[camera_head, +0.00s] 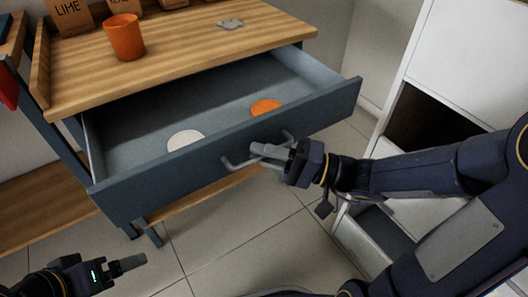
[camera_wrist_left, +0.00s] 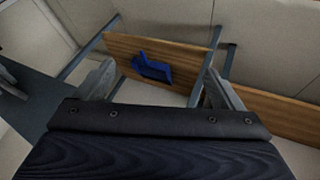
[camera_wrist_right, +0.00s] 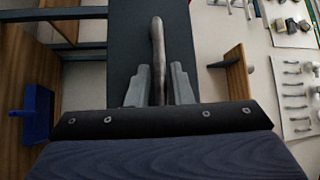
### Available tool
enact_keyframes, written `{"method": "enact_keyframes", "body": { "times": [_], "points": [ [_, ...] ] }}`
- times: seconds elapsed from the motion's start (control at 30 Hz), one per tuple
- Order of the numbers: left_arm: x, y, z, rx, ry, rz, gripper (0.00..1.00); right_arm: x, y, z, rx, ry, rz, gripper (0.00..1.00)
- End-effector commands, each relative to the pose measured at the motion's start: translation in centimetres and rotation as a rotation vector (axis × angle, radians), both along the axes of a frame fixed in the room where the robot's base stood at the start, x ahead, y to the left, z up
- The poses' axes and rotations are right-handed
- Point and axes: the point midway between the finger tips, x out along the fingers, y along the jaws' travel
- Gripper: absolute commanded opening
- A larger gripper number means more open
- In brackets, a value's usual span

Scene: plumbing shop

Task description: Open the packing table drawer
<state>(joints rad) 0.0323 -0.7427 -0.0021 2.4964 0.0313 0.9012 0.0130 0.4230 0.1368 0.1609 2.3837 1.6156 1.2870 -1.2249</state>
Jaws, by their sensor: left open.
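The packing table (camera_head: 190,45) has a wooden top and a dark blue-grey drawer (camera_head: 145,195) that stands well open. A white disc (camera_head: 185,140) and an orange disc (camera_head: 265,107) lie inside it. The grey bar handle (camera_head: 238,164) is on the drawer front. My right gripper (camera_head: 268,152) is at the handle, its fingers on either side of it. In the right wrist view the handle (camera_wrist_right: 157,45) runs between the close-set fingers (camera_wrist_right: 159,85). My left gripper (camera_head: 128,264) is low at the left, away from the drawer, open and empty; its spread fingers show in the left wrist view (camera_wrist_left: 160,85).
An orange cup (camera_head: 124,37), a small grey object (camera_head: 230,24) and cartons (camera_head: 70,15) stand on the tabletop. A white cabinet (camera_head: 465,60) with open compartments is close at the right. A blue object (camera_wrist_left: 152,66) lies on a lower wooden shelf. Tiled floor is clear below the drawer.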

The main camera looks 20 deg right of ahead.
Motion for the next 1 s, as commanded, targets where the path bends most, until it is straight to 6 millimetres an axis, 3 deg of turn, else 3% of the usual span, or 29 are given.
{"method": "enact_keyframes", "body": {
  "times": [0.1,0.43,0.8,1.0],
  "points": [
    [0.0,0.0,0.0,0.0,0.0,0.0,0.9,0.0,0.0,0.0,0.001,0.0,0.0,0.32],
    [0.0,0.0,0.2,0.0,0.0,0.0,0.9,-0.2,-0.5,0.0,0.001,-0.001,-0.001,0.32],
    [0.0,0.0,1.2,0.0,0.0,0.0,0.9,-2.7,-5.7,-0.7,0.0,0.0,-0.006,0.32],
    [0.0,0.0,1.3,0.0,0.0,0.0,0.9,-3.4,-6.9,-1.0,0.001,0.0,-0.002,0.32]
  ]
}}
